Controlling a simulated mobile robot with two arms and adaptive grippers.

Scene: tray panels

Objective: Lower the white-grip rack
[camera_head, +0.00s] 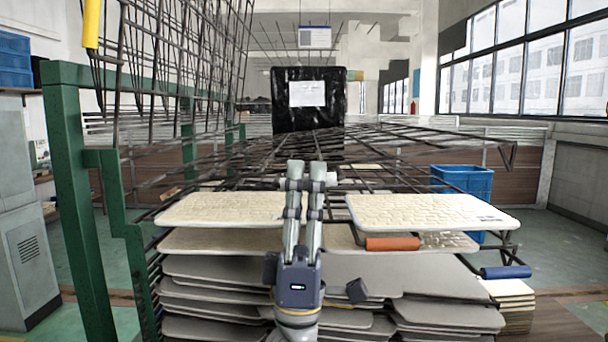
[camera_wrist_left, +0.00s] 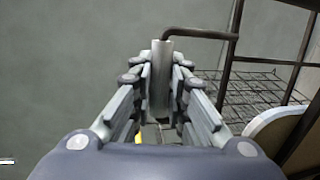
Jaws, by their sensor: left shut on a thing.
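My left gripper (camera_head: 306,178) is in the middle of the head view, with its fingers pointing away from me. In the left wrist view its fingers are shut on the white grip (camera_wrist_left: 160,80), a pale upright-looking cylinder. A bent dark rod (camera_wrist_left: 200,34) joins that grip to a dark bar of the wire rack. In the head view a dark wire rack (camera_head: 420,138) spreads out around and behind the fingertips, above the trays. The fingers largely hide the white grip there. My right gripper is not in view.
Cream panels (camera_head: 430,212) and stacked grey trays (camera_head: 400,285) lie on lower racks. An orange grip (camera_head: 392,244) and a blue grip (camera_head: 506,272) stick out at the front. Raised wire racks with a yellow grip (camera_head: 91,24) stand upper left, by a green post (camera_head: 75,200).

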